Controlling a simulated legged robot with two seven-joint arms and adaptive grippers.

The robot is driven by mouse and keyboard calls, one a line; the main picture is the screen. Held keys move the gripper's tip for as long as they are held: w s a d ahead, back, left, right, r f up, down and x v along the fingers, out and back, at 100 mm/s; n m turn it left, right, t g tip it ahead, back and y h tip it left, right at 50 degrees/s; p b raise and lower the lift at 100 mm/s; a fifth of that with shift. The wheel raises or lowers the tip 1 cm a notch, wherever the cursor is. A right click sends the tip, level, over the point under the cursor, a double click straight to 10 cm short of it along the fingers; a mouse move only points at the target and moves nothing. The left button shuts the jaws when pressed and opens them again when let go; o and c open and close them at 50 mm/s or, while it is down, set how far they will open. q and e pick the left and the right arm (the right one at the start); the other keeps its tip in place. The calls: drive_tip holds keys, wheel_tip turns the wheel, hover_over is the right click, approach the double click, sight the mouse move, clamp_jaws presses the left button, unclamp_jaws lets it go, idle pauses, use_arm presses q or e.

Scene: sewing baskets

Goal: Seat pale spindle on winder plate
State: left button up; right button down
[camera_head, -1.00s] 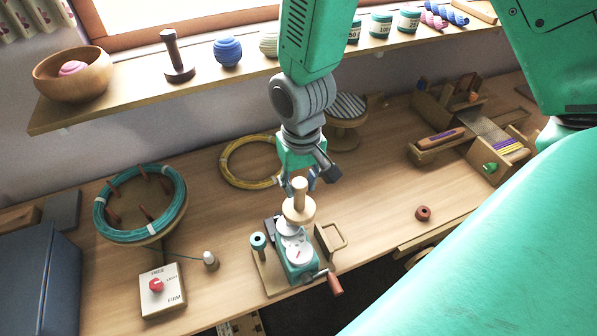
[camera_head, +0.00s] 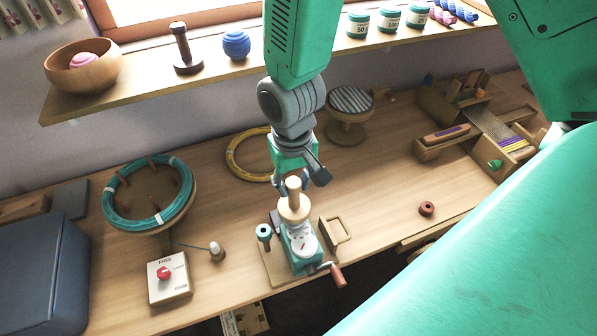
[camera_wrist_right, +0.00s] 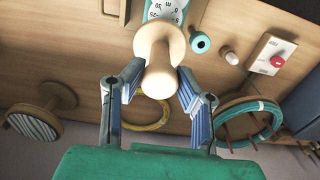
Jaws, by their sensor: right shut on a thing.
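The pale spindle (camera_head: 294,209), a light wooden post with a round flange, is upright in my right gripper (camera_head: 290,186). In the right wrist view the fingers (camera_wrist_right: 156,92) stand on both sides of the spindle's post (camera_wrist_right: 160,76). In the head view the spindle's flange overlaps the back of the winder. I cannot tell whether the spindle touches it. In the wrist view the flange partly covers the winder's white dial (camera_wrist_right: 166,8). My left gripper is not in view.
A teal spool (camera_head: 264,233) stands left of the winder, and a crank handle (camera_head: 338,277) sticks out front right. A wooden handle (camera_head: 339,232) is close on its right. A yellow ring (camera_head: 236,166) lies behind. Bench right of the winder is mostly clear.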

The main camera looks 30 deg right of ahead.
drive_tip(key=shift+a+r, duration=0.15)
drive_tip(key=shift+a, duration=1.15)
drive_tip(key=shift+d, duration=1)
drive_tip(key=shift+a+p, duration=0.2)
drive_tip(key=shift+p, duration=0.15)
drive_tip(key=shift+a, duration=0.2)
drive_tip(key=shift+d, duration=0.6)
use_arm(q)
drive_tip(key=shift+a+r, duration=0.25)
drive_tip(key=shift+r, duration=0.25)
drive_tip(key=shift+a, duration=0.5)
use_arm(e)
drive_tip(key=shift+a, duration=0.45)
